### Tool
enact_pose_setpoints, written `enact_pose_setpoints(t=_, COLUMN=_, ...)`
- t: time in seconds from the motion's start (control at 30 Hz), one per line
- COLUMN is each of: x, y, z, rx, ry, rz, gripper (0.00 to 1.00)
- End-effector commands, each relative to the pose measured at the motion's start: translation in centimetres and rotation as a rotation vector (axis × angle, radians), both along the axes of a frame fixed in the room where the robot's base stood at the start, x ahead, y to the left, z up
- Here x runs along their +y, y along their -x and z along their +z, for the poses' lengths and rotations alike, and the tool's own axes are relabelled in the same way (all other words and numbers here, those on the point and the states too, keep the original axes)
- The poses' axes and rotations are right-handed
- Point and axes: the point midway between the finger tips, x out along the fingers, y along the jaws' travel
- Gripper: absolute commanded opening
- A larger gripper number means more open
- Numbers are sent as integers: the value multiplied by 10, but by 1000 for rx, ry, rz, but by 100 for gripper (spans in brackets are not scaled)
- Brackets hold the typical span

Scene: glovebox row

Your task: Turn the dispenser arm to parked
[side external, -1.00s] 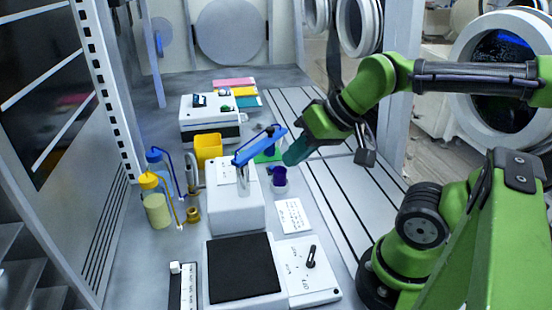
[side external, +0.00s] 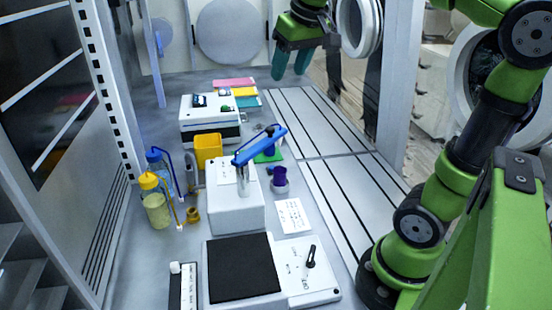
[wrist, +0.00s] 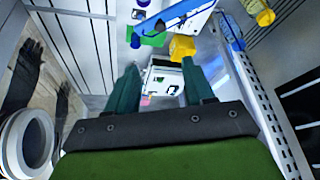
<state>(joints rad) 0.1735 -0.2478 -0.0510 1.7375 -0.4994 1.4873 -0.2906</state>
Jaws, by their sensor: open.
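The blue dispenser arm (side external: 261,146) sits on a silver post (side external: 243,182) on top of a white dispenser box (side external: 235,211). It slants from lower left to upper right, its right end out past the box. In the wrist view the blue arm (wrist: 172,18) shows at the top edge, partly cut off. My gripper (side external: 290,75) is raised high at the back of the workspace, well apart from the dispenser. Its teal fingers point down, open and empty; they also show spread in the wrist view (wrist: 160,66). Any parked mark is too small to read.
A yellow bin (side external: 208,150), a white instrument (side external: 209,119) and wash bottles (side external: 155,208) stand around the dispenser. A purple cup (side external: 279,178) stands close on its right. A balance with a black plate (side external: 243,268) is in front. The slotted deck (side external: 340,170) to the right is clear.

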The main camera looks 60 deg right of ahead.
Motion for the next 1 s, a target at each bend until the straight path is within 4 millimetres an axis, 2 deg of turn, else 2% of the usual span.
enact_pose_setpoints(t=0.17, x=-1, y=-4, z=-18, rx=15, ry=-3, rz=9, gripper=53)
enact_pose_setpoints(t=0.7, x=-15, y=-44, z=-123, rx=16, ry=-6, rz=8, gripper=53)
enact_pose_setpoints(t=0.9, x=-19, y=-54, z=-149, rx=12, ry=-5, rz=8, gripper=53)
enact_pose_setpoints(t=1.0, x=-20, y=-57, z=-155, rx=11, ry=-4, rz=8, gripper=53)
